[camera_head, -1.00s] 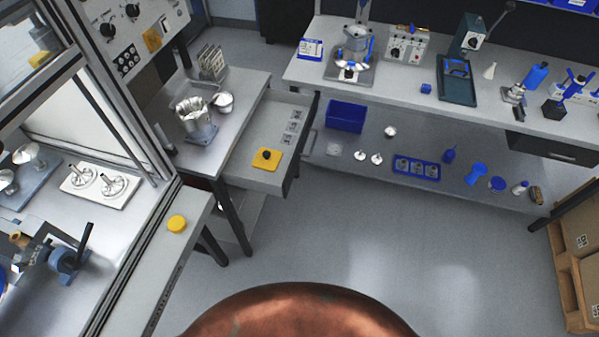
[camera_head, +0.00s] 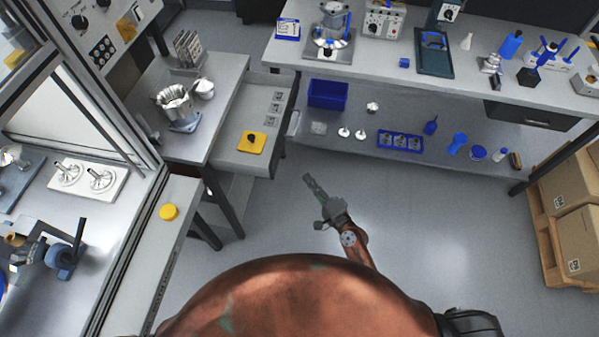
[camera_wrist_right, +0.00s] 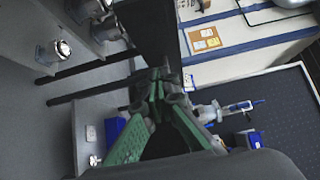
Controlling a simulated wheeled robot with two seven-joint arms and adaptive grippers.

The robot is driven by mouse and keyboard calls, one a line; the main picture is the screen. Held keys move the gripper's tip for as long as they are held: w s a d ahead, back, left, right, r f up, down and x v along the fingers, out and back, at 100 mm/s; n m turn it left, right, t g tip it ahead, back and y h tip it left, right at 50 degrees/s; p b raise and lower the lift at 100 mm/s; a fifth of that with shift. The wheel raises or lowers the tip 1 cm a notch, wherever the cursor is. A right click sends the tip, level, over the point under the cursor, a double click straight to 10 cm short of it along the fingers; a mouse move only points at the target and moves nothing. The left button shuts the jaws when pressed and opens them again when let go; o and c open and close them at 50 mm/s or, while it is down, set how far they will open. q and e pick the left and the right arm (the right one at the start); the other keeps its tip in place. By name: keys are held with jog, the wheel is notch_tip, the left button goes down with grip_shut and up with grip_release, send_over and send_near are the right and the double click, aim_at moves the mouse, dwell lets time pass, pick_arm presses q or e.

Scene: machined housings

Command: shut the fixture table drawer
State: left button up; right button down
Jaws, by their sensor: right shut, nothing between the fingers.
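The fixture table (camera_head: 222,82) stands left of centre in the head view. Its drawer (camera_head: 232,160) is pulled out to the right, with a yellow block (camera_head: 251,143) and several small grey parts (camera_head: 276,107) inside. The drawer's front with its handle (camera_head: 294,122) faces the long bench. My right gripper (camera_head: 308,180) is shut and empty, over the floor below and right of the drawer, apart from it. It also shows in the right wrist view (camera_wrist_right: 160,88), fingers together. My left gripper is not in view.
The long bench (camera_head: 380,70) with a lower shelf stands close to the right of the drawer. A blue bin (camera_head: 328,94) sits on that shelf. Metal vessels (camera_head: 177,105) stand on the fixture table. Boxes on a pallet (camera_head: 565,195) stand at the right. The middle floor is clear.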

send_near(279, 154)
jog(key=w+d, duration=0.1)
jog(key=w, duration=0.2)
jog(key=a, duration=0.1)
jog(key=w+a, duration=0.1)
jog(key=a+r, duration=0.1)
jog(key=shift+w+a, duration=0.1)
jog(key=shift+w, duration=0.15)
jog(key=shift+w+a+f+p, duration=0.15)
jog(key=shift+a+p, duration=0.15)
jog(key=shift+a, duration=0.1)
